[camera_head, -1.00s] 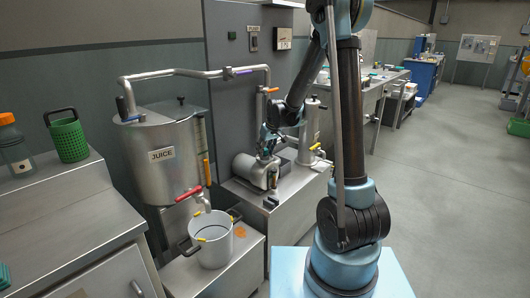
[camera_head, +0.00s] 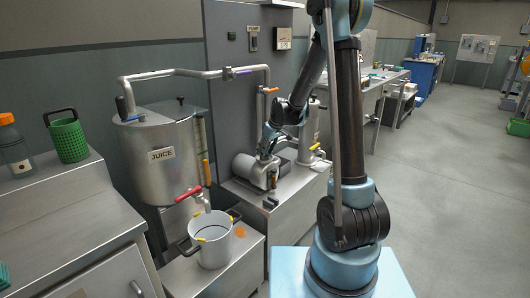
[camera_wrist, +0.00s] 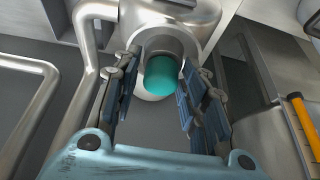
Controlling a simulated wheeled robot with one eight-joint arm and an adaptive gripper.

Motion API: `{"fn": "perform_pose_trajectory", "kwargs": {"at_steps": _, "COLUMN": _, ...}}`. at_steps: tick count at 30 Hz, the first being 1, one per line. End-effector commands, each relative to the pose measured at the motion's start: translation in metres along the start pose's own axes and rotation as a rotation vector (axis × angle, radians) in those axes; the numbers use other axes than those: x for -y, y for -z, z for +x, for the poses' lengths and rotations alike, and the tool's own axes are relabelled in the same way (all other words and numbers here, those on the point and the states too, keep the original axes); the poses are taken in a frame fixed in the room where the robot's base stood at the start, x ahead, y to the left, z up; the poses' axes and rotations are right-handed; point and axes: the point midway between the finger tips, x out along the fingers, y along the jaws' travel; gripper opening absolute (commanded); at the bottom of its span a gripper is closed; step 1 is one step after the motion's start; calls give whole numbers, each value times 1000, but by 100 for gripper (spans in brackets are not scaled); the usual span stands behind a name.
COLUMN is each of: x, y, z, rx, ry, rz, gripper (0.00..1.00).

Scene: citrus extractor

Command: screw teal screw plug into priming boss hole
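The teal screw plug (camera_wrist: 161,76) shows in the wrist view as a short cylinder at the mouth of the round grey priming boss (camera_wrist: 168,46) on the metal pump body (camera_wrist: 196,12). How deep it sits in the hole cannot be told, because the plug hides the opening. My gripper (camera_wrist: 160,100) has its blue-padded fingers spread to the left and right of the plug, with visible gaps on both sides. In the head view, my gripper (camera_head: 266,150) is at the top of the pump body (camera_head: 250,169), and the plug cannot be made out there.
Bent metal pipe (camera_wrist: 95,40) runs close by on the left in the wrist view. In the head view, the juice tank (camera_head: 160,155) and a pot (camera_head: 212,240) stand left of the pump.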

Motion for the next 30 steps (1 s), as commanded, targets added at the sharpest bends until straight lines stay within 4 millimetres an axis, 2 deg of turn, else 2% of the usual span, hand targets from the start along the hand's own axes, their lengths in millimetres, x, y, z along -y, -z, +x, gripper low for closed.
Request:
{"fn": "perform_pose_trajectory", "kwargs": {"at_steps": 6, "x": 0, "y": 0, "z": 0, "rx": -1, "ry": 4, "rz": -8, "gripper": 40}}
{"fn": "perform_pose_trajectory", "kwargs": {"at_steps": 9, "x": 0, "y": 0, "z": 0, "rx": -1, "ry": 3, "rz": -7, "gripper": 22}}
{"fn": "perform_pose_trajectory", "kwargs": {"at_steps": 15, "x": 0, "y": 0, "z": 0, "rx": 0, "ry": -2, "rz": 2, "gripper": 22}}
{"fn": "perform_pose_trajectory", "kwargs": {"at_steps": 24, "x": 0, "y": 1, "z": 1, "rx": -2, "ry": -55, "rz": 129, "gripper": 21}}
{"fn": "perform_pose_trajectory", "kwargs": {"at_steps": 30, "x": -1, "y": 2, "z": 1, "rx": -3, "ry": -57, "rz": 133, "gripper": 21}}
